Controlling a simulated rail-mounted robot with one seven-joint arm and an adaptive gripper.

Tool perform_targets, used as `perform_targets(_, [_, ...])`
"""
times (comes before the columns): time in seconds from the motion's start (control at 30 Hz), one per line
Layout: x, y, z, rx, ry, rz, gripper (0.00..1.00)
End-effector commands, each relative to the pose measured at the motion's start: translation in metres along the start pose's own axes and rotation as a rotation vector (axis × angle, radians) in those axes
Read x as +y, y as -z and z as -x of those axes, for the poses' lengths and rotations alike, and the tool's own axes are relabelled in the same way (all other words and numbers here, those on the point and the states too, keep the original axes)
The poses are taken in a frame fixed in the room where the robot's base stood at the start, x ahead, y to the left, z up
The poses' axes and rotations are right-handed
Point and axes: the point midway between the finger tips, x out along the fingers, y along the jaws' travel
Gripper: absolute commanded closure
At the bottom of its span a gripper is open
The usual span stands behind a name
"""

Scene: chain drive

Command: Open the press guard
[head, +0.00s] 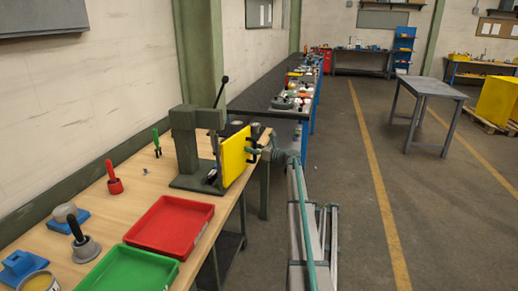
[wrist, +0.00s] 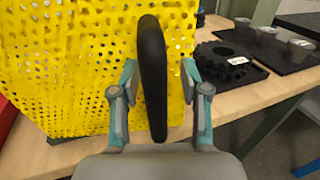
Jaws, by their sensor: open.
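The press (head: 186,145) is a dark green-grey machine with a black lever, standing on the wooden bench. Its yellow guard (head: 235,156) covers the front side, standing upright. In the wrist view the guard is a yellow perforated sheet (wrist: 60,70) with a black vertical handle (wrist: 152,75). My gripper (wrist: 157,85) is open, with one finger on each side of the handle. Gaps show between handle and fingers, so it is not clamped. In the head view my gripper (head: 263,151) is at the guard's right side.
A red tray (head: 172,226) and a green tray (head: 128,270) lie on the bench in front of the press. A black sprocket (wrist: 225,62) and a dark board with several grey cups (wrist: 268,35) lie right of the guard.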

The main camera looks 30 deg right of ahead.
Motion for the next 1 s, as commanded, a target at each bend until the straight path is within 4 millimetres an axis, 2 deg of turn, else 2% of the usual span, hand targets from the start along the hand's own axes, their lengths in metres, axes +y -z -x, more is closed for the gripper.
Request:
perform_targets(0.37, [0.001,0.0,0.003,0.0,-0.001,0.0,0.55])
perform_targets(1.0, [0.004,0.0,0.043,0.0,0.001,0.0,0.55])
